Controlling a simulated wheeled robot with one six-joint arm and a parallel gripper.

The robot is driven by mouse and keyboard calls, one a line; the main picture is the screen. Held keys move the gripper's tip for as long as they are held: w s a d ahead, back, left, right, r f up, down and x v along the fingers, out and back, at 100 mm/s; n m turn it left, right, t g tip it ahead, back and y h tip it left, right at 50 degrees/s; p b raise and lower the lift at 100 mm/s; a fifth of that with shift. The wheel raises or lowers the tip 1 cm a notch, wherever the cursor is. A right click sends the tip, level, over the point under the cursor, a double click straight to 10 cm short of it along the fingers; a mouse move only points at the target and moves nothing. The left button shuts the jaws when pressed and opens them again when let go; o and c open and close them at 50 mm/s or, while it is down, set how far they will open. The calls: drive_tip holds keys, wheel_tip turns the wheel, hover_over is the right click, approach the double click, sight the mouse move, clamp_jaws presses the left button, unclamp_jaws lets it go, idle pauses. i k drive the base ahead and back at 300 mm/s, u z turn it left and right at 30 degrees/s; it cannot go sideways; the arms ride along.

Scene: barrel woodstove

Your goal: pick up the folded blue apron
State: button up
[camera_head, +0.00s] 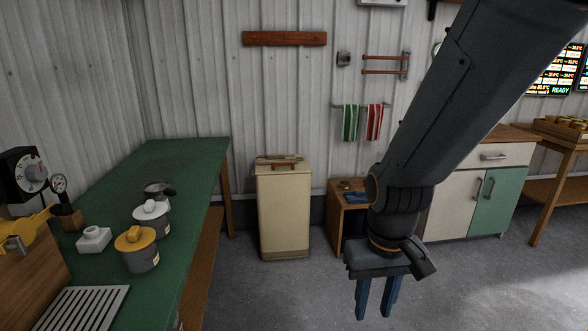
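My gripper (374,313) hangs pointing down over the concrete floor, in the right half of the head view. Its two blue fingers stand apart with nothing between them. A small dark item with some blue (354,197) lies on top of a low wooden stand (338,207), behind my arm. It may be the folded blue apron, but it is too small and partly hidden to tell. Dark blue also shows inside the stand's open front, partly covered by my arm. My gripper is nearer to the camera than the stand and apart from it.
A green-topped bench (185,165) with jars, a scale and a rack fills the left. A cream cabinet (284,215) stands by the back wall. Green and red striped towels (350,123) hang above. A counter with a green door (496,203) is right. Floor between is clear.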

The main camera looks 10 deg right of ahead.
sight(354, 197)
drive_tip(key=z, duration=0.25)
drive_tip(key=i, duration=1.8)
drive_tip(key=z, duration=0.6)
drive_tip(key=i, duration=1.8)
drive_tip(key=z, duration=0.25)
